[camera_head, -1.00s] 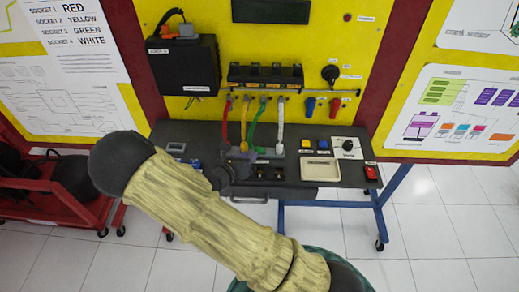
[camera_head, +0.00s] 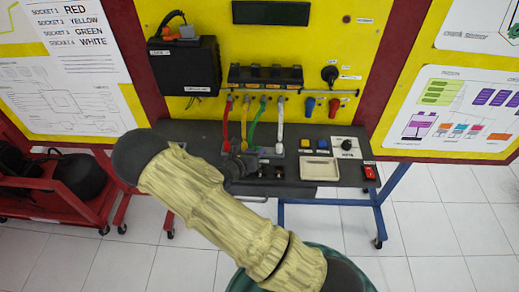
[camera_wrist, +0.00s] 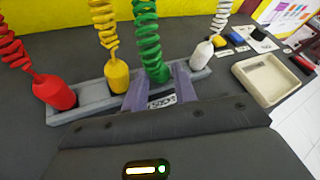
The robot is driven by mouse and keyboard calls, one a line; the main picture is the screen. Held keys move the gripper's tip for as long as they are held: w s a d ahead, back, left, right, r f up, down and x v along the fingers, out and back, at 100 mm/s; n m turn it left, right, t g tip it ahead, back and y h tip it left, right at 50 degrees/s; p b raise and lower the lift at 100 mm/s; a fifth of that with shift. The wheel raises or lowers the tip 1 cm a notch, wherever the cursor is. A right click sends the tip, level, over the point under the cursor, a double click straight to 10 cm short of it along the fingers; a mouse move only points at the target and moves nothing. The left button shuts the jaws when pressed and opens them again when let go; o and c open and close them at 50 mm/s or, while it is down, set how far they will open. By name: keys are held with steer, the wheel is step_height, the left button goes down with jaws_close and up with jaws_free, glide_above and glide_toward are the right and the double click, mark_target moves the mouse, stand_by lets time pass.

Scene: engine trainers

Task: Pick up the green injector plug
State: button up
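The green injector plug (camera_wrist: 159,73) stands in a grey socket strip (camera_wrist: 92,89), with a green coiled cord rising from its top. In the head view its green cord (camera_head: 256,120) hangs between the yellow and white ones. My gripper (camera_wrist: 161,78) reaches over the strip in the wrist view, with its two purple-grey fingers on either side of the green plug. The fingers are apart; I cannot tell whether they touch the plug. A small label shows between them.
A red plug (camera_wrist: 54,91) and a yellow plug (camera_wrist: 117,76) stand left of the green one, and a white plug (camera_wrist: 201,55) stands right. A beige tray (camera_wrist: 268,80) lies farther right. A yellow panel (camera_head: 290,45) rises behind the bench.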

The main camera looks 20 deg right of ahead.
steer(key=shift+c, duration=0.5)
jaws_close()
step_height(320, 180, up, 10)
steer(key=b, duration=0.1)
steer(key=shift+w, duration=0.1)
stand_by(0.7)
